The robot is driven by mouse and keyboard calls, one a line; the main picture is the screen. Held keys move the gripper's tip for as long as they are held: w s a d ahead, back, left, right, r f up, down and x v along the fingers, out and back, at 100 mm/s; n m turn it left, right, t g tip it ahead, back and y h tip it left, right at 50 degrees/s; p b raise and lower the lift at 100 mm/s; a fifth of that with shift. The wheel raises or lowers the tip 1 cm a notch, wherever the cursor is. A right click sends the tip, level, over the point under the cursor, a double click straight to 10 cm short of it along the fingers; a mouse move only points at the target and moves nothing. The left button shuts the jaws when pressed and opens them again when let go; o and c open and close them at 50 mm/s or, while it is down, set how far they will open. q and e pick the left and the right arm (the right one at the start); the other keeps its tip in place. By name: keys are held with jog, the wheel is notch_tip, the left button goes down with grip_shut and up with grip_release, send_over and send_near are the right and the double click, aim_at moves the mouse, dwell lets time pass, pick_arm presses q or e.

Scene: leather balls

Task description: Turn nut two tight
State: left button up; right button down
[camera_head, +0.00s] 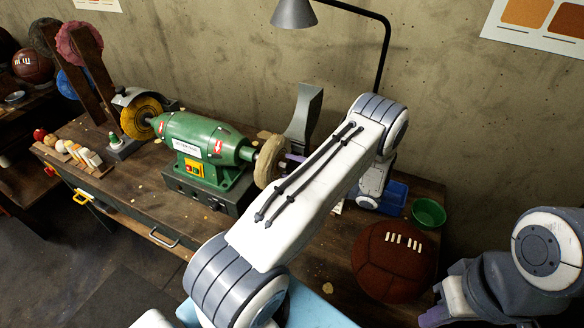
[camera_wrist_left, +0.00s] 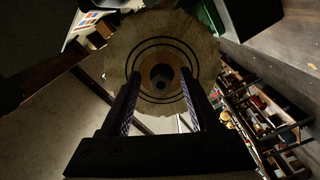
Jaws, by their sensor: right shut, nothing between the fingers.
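The green polishing machine (camera_head: 207,145) stands on the wooden bench. It has a yellow wheel (camera_head: 139,116) at its left end and a pale cloth wheel (camera_head: 268,161) at its right end. In the left wrist view the pale wheel (camera_wrist_left: 190,35) is seen face-on, with a dark nut (camera_wrist_left: 162,76) on the spindle at its centre. My left gripper (camera_wrist_left: 162,92) is open, its fingers apart on either side of the nut; contact cannot be told. My left arm hides most of this gripper in the head view. My right gripper (camera_head: 436,316) is shut and empty at the lower right.
A brown leather ball (camera_head: 394,261) lies on the bench between my arms. A green bowl (camera_head: 428,213) and a blue tray (camera_head: 393,197) stand behind it. A lamp (camera_head: 294,14) hangs above, and a rack of small coloured pieces (camera_head: 75,155) is at the left.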

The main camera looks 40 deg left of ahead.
pick_arm(q)
jog(key=b+v, duration=0.4)
jog(key=v, duration=0.6)
jog(key=shift+d+b, duration=0.15)
jog(key=shift+b, duration=0.15)
jog(key=s+d+r+n+t+h, duration=0.2)
jog(key=s+d+r+n+h, duration=0.2)
jog(key=s+d+n+h, duration=0.5)
jog(key=s+d+r+n+t+h+b, duration=0.1)
jog(key=s+d+r+n+h, duration=0.4)
jog(key=n, duration=1.8)
jog(key=s+d+t+h, duration=0.1)
jog(key=s+d+h, duration=0.3)
jog(key=s+d, duration=0.5)
jog(key=shift+s+d+r+h, duration=0.15)
jog(key=shift+s+r+h, duration=0.15)
jog(key=shift+s, duration=0.4)
